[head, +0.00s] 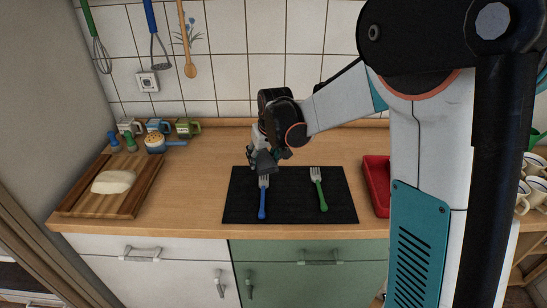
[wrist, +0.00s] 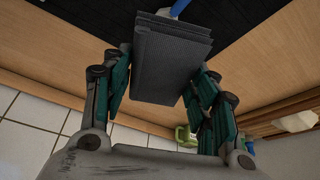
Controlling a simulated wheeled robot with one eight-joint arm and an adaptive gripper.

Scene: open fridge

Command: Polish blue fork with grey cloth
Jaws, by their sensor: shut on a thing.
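My gripper (head: 262,157) is shut on a dark grey folded cloth (head: 264,165) above the back part of the black mat. In the wrist view the cloth (wrist: 172,60) sits between the two green-padded fingers. The blue fork (head: 262,204) lies on the mat with its handle toward the front edge. The cloth is at its tine end and hides the tips. Part of the blue fork (wrist: 180,7) shows past the cloth in the wrist view. I cannot tell whether the cloth touches the fork.
The black mat (head: 290,207) also holds a green fork (head: 319,190) to the right. A red tray (head: 376,187) stands farther right, partly behind my arm. A wooden board (head: 78,199) with dough (head: 113,181) is at left. Several mugs (head: 188,128) stand by the wall.

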